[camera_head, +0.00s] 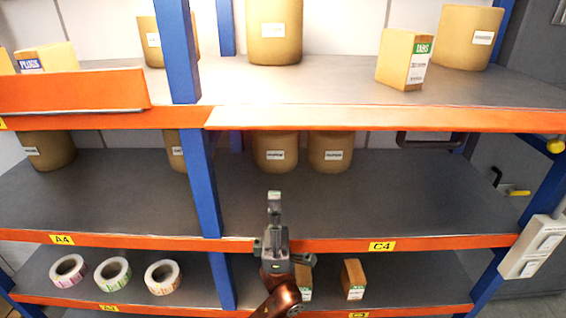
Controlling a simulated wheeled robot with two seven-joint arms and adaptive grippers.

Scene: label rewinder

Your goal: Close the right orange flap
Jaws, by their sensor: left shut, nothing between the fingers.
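The right orange flap (380,118) lies low along the front edge of the upper shelf, right of the blue post; its exact tilt is hard to tell. The left orange flap (70,91) stands raised at the shelf's left front. My left gripper (274,200) points up from the bottom middle, in front of the middle shelf and below the right flap. It is shut, empty and apart from the flap. My right gripper is out of view.
A blue post (200,170) rises left of my gripper. Label rolls (113,273) and small boxes (353,279) sit on the lowest shelf. The middle shelf's front is clear.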

